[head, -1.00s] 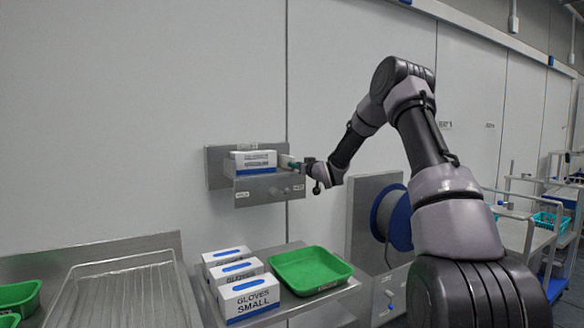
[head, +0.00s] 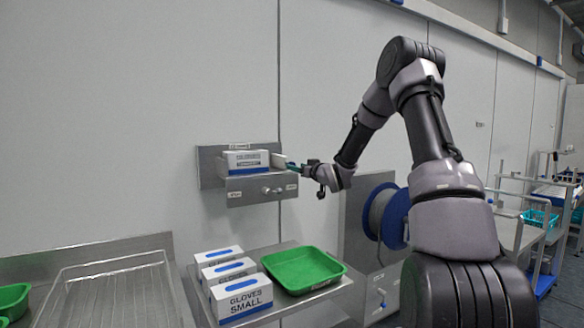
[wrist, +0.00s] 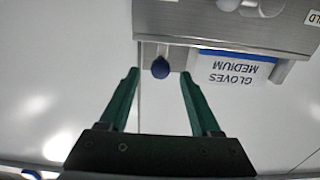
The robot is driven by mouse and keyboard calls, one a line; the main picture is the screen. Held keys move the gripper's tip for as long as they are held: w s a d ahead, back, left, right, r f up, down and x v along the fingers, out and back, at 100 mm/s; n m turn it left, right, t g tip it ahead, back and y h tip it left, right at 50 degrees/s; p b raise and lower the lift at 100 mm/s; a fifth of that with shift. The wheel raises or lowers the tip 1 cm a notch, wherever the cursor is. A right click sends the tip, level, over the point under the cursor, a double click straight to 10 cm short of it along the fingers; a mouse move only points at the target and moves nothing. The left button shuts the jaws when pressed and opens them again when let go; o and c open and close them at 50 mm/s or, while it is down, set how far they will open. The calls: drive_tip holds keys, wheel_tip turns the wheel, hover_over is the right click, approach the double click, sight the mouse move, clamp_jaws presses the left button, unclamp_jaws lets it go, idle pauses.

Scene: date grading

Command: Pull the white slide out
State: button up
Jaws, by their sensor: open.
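A small pale block (head: 279,160), which I take to be the white slide, sits at the right end of a steel wall unit (head: 236,183). In the wrist view a pale strip (wrist: 148,52) with a dark blue knob (wrist: 161,68) juts from the steel unit (wrist: 215,25). My gripper (head: 291,165) is just right of the unit in the head view, its green fingers pointing at it. In the wrist view my gripper (wrist: 158,75) is open and empty; the knob shows between its fingertips. I cannot tell how deep the knob lies between them.
A glove box (head: 246,162) stands on the unit beside the slide; its medium label shows upside down in the wrist view (wrist: 235,68). Two round knobs are on the unit's front. Below, a steel table holds small glove boxes (head: 241,299) and a green tray (head: 304,269).

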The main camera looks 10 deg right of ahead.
drive_tip(key=v, duration=0.3)
drive_tip(key=shift+s+d, duration=0.1)
drive_tip(key=shift+s, duration=0.15)
drive_tip(key=s+d+r+m+g+h, duration=0.1)
drive_tip(key=s+r+m+g+h, duration=0.3)
drive_tip(key=s, duration=0.7)
drive_tip(key=s+d+r+m+g+h, duration=0.15)
drive_tip(key=s+r, duration=0.35)
drive_tip(key=s, duration=0.6)
drive_tip(key=s+a+m+g+y, duration=0.1)
drive_tip(key=s+a+g, duration=0.1)
drive_tip(key=s, duration=1)
drive_tip(key=s+a+f+m+g+y, duration=0.1)
drive_tip(key=s+a+g, duration=0.1)
drive_tip(key=s, duration=1)
drive_tip(key=shift+a+g, duration=0.35)
drive_tip(key=shift+a, duration=0.15)
